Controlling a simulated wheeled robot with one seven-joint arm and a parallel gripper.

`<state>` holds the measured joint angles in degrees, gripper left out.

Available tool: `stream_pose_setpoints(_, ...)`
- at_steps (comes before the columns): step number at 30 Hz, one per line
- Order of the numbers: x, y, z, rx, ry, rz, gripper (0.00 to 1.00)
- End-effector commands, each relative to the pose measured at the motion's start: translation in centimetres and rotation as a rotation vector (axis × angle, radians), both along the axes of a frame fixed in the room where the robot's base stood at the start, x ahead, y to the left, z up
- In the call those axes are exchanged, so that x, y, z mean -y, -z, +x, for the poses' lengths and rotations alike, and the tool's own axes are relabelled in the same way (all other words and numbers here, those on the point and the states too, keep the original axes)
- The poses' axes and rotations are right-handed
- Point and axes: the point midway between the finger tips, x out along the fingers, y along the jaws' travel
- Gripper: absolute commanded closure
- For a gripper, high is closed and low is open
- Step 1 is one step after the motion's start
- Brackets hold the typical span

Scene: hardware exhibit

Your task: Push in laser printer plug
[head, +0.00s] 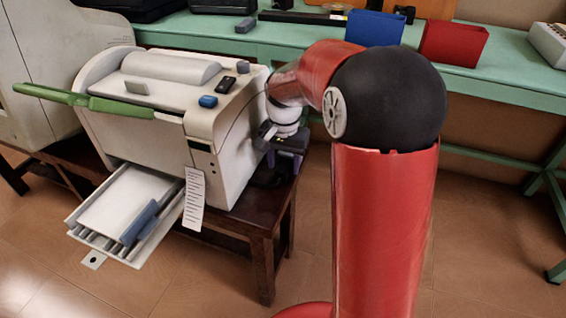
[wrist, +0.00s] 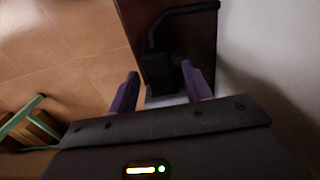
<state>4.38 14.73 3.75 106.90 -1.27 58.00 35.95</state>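The laser printer (head: 232,125) is a cream box on a dark wooden table, and its pale side wall (wrist: 270,50) fills the right of the wrist view. A black plug (wrist: 158,72) with a thick bent black cable (wrist: 185,10) shows in the wrist view over the dark table. My gripper (wrist: 160,70) is open, its two purple fingers apart on either side of the plug. The right finger is close to the plug; whether it touches I cannot tell. In the head view my gripper (head: 283,158) is low beside the printer's right side, and the plug and its socket cannot be made out.
The printer's open paper tray (head: 85,230) juts out in front. A green lever (head: 85,101) sticks out left. The dark wooden table (head: 262,215) bears the printer. A green bench (head: 215,35) with red and blue bins stands behind.

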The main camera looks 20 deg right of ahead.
Motion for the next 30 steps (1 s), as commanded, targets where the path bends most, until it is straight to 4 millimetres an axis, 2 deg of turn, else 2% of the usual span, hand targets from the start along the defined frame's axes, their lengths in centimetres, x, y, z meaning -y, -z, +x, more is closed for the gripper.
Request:
stream_pose_setpoints(10,-0.1,-0.4,-0.1,-0.004,-0.001,0.002,0.49)
stream_pose_setpoints(21,-0.1,-6.2,0.0,0.000,0.000,0.001,0.49)
stream_pose_setpoints(25,-0.1,-7.4,-0.1,-0.003,0.000,0.001,0.49)
stream_pose_setpoints(30,-0.1,-7.8,-0.1,-0.004,0.000,0.002,0.49)
